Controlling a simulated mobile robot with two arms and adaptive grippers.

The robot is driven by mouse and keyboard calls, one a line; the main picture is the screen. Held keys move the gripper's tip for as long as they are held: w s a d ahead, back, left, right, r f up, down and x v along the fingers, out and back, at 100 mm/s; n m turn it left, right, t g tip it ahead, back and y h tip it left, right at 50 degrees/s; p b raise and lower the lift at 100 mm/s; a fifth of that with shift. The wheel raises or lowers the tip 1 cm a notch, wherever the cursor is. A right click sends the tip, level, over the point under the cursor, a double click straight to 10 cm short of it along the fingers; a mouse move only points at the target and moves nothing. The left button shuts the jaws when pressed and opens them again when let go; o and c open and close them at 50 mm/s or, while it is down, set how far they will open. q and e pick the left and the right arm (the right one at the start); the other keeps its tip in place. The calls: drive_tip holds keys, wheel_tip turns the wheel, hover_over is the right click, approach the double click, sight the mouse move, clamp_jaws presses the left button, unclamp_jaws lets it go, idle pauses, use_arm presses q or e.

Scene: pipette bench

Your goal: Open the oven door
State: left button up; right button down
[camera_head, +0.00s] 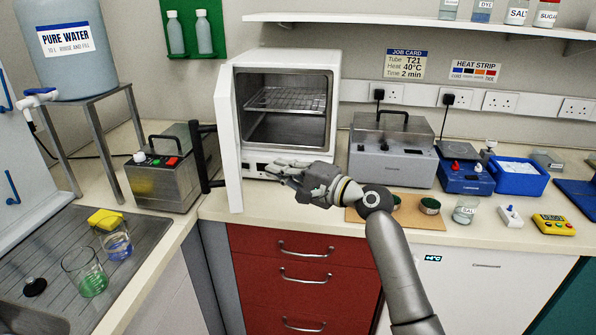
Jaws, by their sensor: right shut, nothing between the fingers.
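The white oven (285,57) stands on the bench against the back wall. Its door (229,150) stands wide open, swung out on the left side, seen nearly edge-on. The door's black handle (204,158) points to the left, away from the oven's opening. Inside the oven, a wire rack (285,99) shows and the chamber looks empty. My right gripper (272,168) is shut and empty, in front of the oven's lower panel and to the right of the door. It hides part of that panel. My left gripper is not in view.
A metal bath with a black handle (165,180) stands close left of the door. A grey lidded unit (390,155) stands to the right, with a brown mat (425,221) and small jars in front. Red drawers (290,265) are below the bench edge.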

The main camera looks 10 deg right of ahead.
sight(225, 173)
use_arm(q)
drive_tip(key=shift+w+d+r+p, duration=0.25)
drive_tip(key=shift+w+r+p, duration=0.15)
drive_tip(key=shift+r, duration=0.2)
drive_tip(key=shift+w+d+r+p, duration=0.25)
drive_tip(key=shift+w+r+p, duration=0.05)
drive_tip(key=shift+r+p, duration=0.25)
use_arm(e)
drive_tip(key=a, duration=0.2)
drive_tip(key=w+a, duration=0.1)
drive_tip(key=a, duration=0.2)
drive_tip(key=shift+w+a, duration=0.15)
drive_tip(key=shift+a, duration=0.15)
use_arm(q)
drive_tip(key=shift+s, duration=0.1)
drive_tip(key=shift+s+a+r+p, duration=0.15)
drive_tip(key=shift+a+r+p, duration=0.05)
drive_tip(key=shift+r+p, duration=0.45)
use_arm(e)
drive_tip(key=a, duration=0.7)
drive_tip(key=shift+s, duration=0.35)
drive_tip(key=shift+d, duration=0.1)
